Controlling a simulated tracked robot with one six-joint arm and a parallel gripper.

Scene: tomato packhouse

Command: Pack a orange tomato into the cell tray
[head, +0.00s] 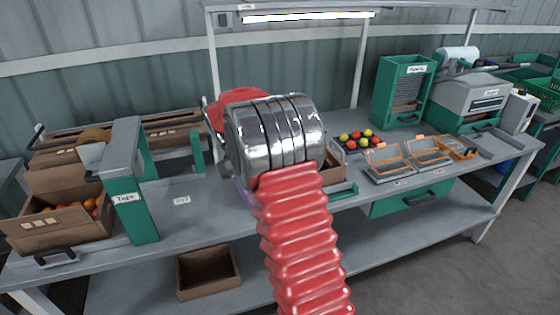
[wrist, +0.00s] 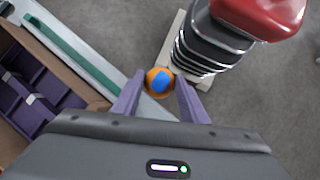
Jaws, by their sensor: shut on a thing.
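In the wrist view my gripper (wrist: 158,88) is shut on an orange tomato (wrist: 150,77) with a blue patch on its face, held between the two purple fingers. A purple cell tray (wrist: 18,84) shows at the left edge of the wrist view, inside a brown cardboard box (wrist: 68,75). The tomato is to the right of the box, apart from it. The visible cells look empty; much of the tray is out of frame. In the head view my arm hides the gripper and tomato, and part of a cardboard box (head: 331,172) shows behind it.
A cardboard box of orange tomatoes (head: 60,229) stands at the bench's left end beside a green tape stand (head: 133,188). A dark tray of coloured tomatoes (head: 340,150) and orange-edged trays (head: 388,174) lie right. An empty box (head: 207,276) is on the lower shelf.

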